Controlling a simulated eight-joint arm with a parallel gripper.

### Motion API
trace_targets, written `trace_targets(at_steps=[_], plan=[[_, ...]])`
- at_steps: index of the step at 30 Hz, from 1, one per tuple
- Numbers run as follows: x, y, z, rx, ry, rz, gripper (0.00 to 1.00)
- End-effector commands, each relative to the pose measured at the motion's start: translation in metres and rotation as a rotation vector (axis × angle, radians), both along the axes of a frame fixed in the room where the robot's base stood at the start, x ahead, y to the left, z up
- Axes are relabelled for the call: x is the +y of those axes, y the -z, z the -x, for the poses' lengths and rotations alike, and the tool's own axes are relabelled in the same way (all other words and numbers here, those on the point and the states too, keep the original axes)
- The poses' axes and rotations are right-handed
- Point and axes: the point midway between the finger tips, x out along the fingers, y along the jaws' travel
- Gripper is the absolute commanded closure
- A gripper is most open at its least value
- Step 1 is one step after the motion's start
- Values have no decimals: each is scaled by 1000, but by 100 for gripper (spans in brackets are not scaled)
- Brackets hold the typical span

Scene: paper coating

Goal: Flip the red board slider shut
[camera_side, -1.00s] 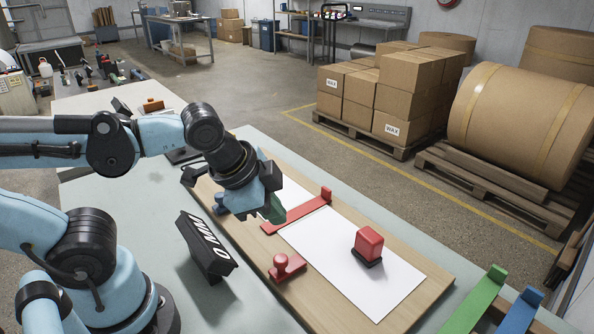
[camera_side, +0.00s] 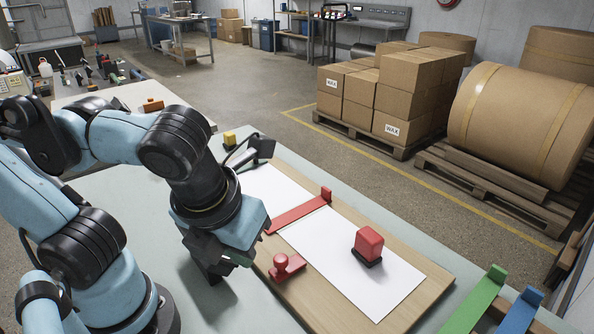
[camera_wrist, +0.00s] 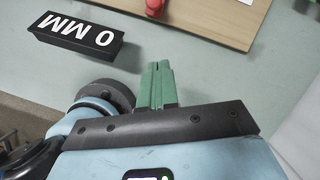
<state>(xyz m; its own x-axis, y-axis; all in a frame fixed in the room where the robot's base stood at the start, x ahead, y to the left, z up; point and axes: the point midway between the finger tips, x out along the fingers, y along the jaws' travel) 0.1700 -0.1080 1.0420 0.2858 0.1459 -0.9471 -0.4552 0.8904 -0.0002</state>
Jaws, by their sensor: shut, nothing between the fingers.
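A wooden board (camera_side: 431,293) carries white paper. A red bar (camera_side: 297,215) with an upturned end lies across it. A red knobbed piece (camera_side: 286,266) sits at the board's near edge; a red piece on the board edge also shows at the top of the wrist view (camera_wrist: 154,7). A red block with a black base (camera_side: 368,245) stands on the paper. I cannot tell for sure which is the slider. My gripper (camera_wrist: 158,66), with green fingers together and empty, is over the table, apart from the board. In the side view my wrist mostly hides the fingers.
A black "0 MM" block (camera_wrist: 77,37) stands left of my fingers in the wrist view. Green (camera_side: 478,300) and blue (camera_side: 520,312) bars lie at the right. Table is bare between fingers and board.

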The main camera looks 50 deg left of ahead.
Motion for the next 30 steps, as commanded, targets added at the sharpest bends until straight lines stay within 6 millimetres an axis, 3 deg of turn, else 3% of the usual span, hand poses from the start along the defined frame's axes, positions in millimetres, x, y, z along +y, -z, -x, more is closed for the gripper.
trace_targets(at_steps=[13,30], plan=[[1,5,-2,1,1,-1,100],[9,62,-20,0,-1,0,100]])
